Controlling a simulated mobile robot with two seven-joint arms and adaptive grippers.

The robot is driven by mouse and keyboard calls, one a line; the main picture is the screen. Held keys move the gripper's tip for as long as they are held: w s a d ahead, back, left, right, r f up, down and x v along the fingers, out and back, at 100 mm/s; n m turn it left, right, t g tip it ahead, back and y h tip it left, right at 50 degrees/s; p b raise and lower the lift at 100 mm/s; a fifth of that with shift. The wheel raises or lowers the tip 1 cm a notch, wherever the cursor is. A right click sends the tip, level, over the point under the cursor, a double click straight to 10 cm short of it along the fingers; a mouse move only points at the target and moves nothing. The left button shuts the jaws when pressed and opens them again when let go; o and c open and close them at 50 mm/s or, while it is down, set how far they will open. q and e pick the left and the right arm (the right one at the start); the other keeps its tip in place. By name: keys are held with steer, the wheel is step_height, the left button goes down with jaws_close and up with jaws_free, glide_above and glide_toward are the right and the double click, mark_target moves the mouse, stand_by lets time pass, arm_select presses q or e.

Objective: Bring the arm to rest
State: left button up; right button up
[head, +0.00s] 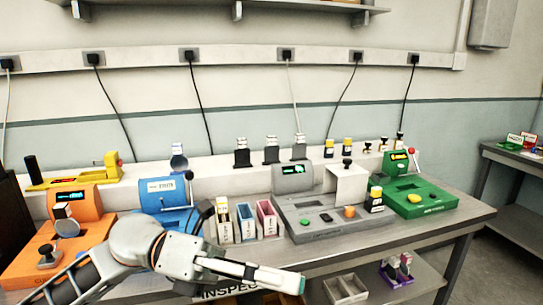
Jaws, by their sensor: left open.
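My left arm reaches in from the lower left. Its gripper (288,279) points right, in front of the bench's front edge and the INSPECT label (232,292). The gripper is open, and nothing shows between its fingers. The arm hides part of the bench front and the lower part of the blue machine (163,194). My right gripper is not in the view.
The bench (465,213) carries an orange machine (75,240), a grey machine (335,215), a green machine (420,196) and colored bins (246,222). A lower shelf holds a grey tray (346,288) and purple items (397,272). Open floor lies at right.

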arm_select(q)
steer(key=w+a+f+n+t+h, duration=0.3)
steer(key=w+n+t+h, duration=0.35)
steer(key=n+t, duration=0.85)
steer(key=w+a+f+n+t+y+p, duration=0.1)
steer(key=w+a+f+n+t+y, duration=0.25)
steer(key=f+n+y, duration=0.45)
steer(key=w+a+f+n+t+y, duration=0.2)
steer(key=a+f+n+t+y, duration=0.25)
steer(key=f+n, duration=0.6)
steer(key=s+a+f+n+g+y, duration=0.3)
steer(key=s+f, duration=0.6)
steer(key=f, duration=0.4)
steer(key=s+a+f+n+g+y, duration=0.4)
steer(key=s+a+f+n, duration=0.3)
steer(key=f, duration=0.6)
steer(key=shift+s+a+f+y+p, duration=0.3)
steer(key=shift+s+y+p, duration=0.15)
steer(key=shift+s+y, duration=0.55)
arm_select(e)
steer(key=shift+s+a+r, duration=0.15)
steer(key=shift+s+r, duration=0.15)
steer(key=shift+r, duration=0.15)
arm_select(q)
steer(key=shift+s, duration=0.15)
